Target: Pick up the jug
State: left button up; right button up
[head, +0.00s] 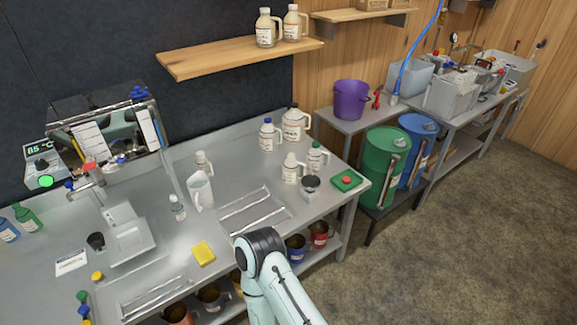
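Several cream jugs with handles are in the head view, and I cannot tell which one the task means. On the steel bench stand a large jug (295,124) at the back and a smaller white-capped jug (291,169) in front of it. Two more, a left shelf jug (266,29) and a right shelf jug (293,23), stand upright on the wooden shelf. A white open pitcher (199,191) stands mid-bench. One of my pale arms bends at the bottom centre, apart from all of these. Neither of my grippers is in view.
A blue-capped bottle (267,137), a green-capped bottle (316,158), a dark-topped container (310,187) and a green box with a red button (346,181) crowd the jugs. A yellow sponge (203,254) lies nearer. Drums (384,165) stand right; open floor lies beyond.

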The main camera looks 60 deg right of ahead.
aim_at(291, 166)
jog(key=k+l+u, duration=0.1)
jog(key=l, duration=0.25)
jog(key=k+l+u, duration=0.1)
jog(key=l, duration=0.25)
jog(key=k+l, duration=0.15)
jog(key=l, duration=0.2)
jog(key=k+l, duration=0.15)
jog(key=l, duration=0.25)
jog(key=k+l, duration=0.15)
jog(key=l, duration=0.3)
jog(key=k+l+u, duration=0.1)
jog(key=l, duration=0.3)
jog(key=k+l, duration=0.25)
jog(key=l, duration=0.15)
jog(key=k+l, duration=0.2)
jog(key=l, duration=0.2)
